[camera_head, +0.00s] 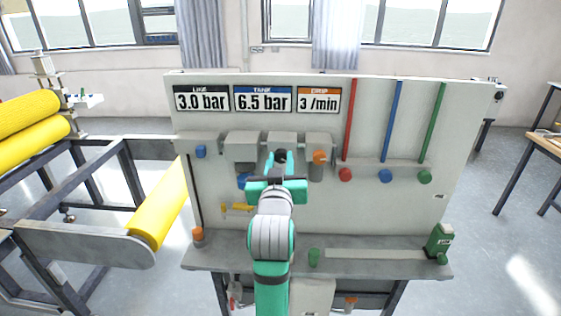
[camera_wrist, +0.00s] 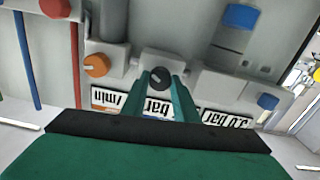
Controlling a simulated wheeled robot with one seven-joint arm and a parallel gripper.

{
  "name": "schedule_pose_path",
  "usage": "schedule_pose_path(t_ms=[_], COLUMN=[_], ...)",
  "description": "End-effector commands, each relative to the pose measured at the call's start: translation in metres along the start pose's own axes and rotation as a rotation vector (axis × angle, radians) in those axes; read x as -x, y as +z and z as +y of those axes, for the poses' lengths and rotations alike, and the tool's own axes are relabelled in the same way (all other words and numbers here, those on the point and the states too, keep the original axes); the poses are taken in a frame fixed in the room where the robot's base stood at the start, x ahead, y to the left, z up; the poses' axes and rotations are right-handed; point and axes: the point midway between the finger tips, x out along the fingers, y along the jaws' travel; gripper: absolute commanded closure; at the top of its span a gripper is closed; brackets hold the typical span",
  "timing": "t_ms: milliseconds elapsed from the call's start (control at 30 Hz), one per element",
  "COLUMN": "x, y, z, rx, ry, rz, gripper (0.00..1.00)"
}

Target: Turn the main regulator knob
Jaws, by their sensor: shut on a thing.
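A black round knob (camera_wrist: 154,88) with a pale pointer mark sits on a grey housing of the panel, and I take it as the main regulator knob. My gripper (camera_wrist: 162,76) is shut on it, with its green fingertips at the knob's sides. In the head view the knob (camera_head: 281,155) shows at the tip of my gripper (camera_head: 280,165). The arm hides part of the panel below it. The panel displays (camera_head: 262,99) read LINE 3.0 bar, TANK 6.5 bar and DRIP 3 /min.
An orange knob (camera_head: 320,157) is close to the right of my gripper. A blue bowl (camera_head: 243,180) hangs at its left. Red (camera_head: 345,174), blue (camera_head: 385,176) and green (camera_head: 424,177) knobs are farther right. A shelf (camera_head: 390,266) juts out below. Yellow rollers (camera_head: 157,212) stand left.

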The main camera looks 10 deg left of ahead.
Motion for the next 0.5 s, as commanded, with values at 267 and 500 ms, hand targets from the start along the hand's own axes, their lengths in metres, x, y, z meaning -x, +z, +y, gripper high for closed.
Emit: schedule_pose_path(t_ms=[267,500], x=[0.0002,0.0002], y=[0.0005,0.0008], z=[0.0000,-0.0002], rx=[-0.124,-0.330], ry=[0.000,0.000], rz=[-0.001,-0.002], gripper=[0.96,0.96])
